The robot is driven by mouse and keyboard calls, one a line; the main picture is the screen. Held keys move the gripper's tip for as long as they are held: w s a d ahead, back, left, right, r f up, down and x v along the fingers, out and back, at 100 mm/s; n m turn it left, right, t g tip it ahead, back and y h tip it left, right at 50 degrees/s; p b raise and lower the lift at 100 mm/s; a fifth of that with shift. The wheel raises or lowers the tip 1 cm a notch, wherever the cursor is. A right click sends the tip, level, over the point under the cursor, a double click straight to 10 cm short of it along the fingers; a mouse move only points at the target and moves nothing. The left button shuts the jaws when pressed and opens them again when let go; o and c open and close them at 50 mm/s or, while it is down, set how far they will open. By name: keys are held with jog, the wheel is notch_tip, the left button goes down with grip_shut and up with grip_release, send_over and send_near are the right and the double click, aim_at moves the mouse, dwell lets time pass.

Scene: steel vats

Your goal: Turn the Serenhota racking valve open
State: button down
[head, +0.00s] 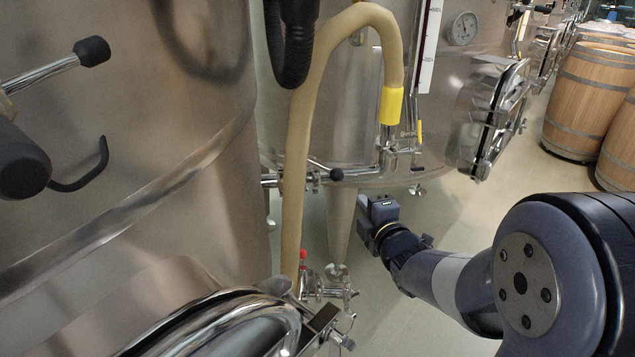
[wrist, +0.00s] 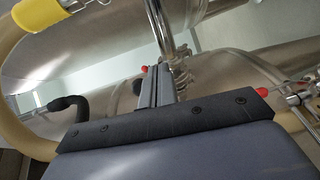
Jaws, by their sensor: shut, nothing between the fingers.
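No label reading Serenhota is legible, so I cannot tell which valve bears that name. In the head view a valve with a black-knobbed lever (head: 326,170) sits on a steel pipe low on the middle vat. A second valve with a red knob (head: 303,256) stands lower, by the hose's foot. My gripper (head: 364,203) is in front of the middle vat, right of and below the black-knobbed lever, apparently apart from it.
A beige hose (head: 303,130) with a yellow collar (head: 391,106) arches down between the vats. The left vat (head: 130,140) and its black-knobbed handles (head: 91,51) crowd the left side. Wooden barrels (head: 590,95) stand at the back right. The floor (head: 455,215) near my arm is clear.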

aim_at(321, 167)
jog(key=s+a+r+n+y, duration=0.2)
jog(key=s+a+n+y, duration=0.3)
jog(key=s, duration=0.1)
jog(key=w+d+p+x, duration=0.1)
jog(key=d+p+x, duration=0.1)
jog(key=x, duration=0.9)
jog(key=shift+w+r+n+g+p, duration=0.15)
jog(key=shift+r+n+g+p, duration=0.15)
jog(key=shift+p, duration=0.1)
jog(key=shift+y, duration=0.3)
